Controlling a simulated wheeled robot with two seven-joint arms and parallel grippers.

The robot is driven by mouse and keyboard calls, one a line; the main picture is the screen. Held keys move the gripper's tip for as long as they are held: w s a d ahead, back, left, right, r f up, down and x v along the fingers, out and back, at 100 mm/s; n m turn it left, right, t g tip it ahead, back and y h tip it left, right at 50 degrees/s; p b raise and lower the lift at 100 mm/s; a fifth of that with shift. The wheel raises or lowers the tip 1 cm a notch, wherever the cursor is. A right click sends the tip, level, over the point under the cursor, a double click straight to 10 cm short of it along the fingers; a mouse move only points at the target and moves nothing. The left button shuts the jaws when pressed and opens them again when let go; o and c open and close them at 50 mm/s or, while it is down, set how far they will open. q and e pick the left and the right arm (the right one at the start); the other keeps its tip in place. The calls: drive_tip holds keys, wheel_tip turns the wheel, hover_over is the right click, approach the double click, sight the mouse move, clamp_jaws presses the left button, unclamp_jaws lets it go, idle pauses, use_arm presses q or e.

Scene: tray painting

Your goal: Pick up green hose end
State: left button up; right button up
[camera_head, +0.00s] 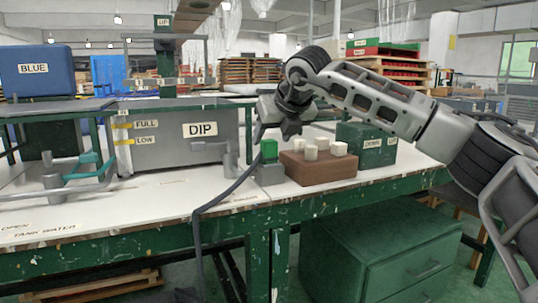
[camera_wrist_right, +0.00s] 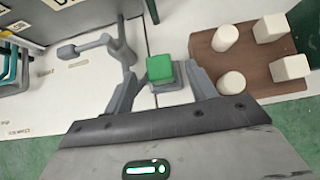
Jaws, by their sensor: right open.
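The green hose end (camera_head: 269,150) is a small green block standing on a grey base (camera_head: 270,174) near the table's front edge, with a dark hose (camera_head: 225,195) running down from beside it. In the right wrist view the green hose end (camera_wrist_right: 160,68) shows between the two fingers. My right gripper (camera_head: 286,133) is open, pointing down just above and slightly right of the green end in the head view. Its fingers also show in the wrist view (camera_wrist_right: 161,76), spread on either side of the green block. Whether they touch it I cannot tell. My left gripper is not in view.
A brown block (camera_head: 318,172) with several white pegs stands right of the hose end. A green box (camera_head: 368,146) labelled DOWN is behind it. The grey DIP tank (camera_head: 180,133) and a grey pipe fitting (camera_head: 229,158) are to the left.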

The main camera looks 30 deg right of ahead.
sight(270, 141)
drive_tip(key=shift+w+f, duration=0.4)
drive_tip(key=shift+f, duration=0.1)
drive_tip(key=b+x, duration=0.1)
drive_tip(key=x, duration=0.2)
drive_tip(key=shift+w+f, duration=0.45)
drive_tip(key=shift+w, duration=0.05)
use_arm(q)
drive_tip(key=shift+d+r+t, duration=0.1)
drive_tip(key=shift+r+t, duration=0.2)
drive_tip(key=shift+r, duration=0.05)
use_arm(e)
drive_tip(key=c, duration=1.1)
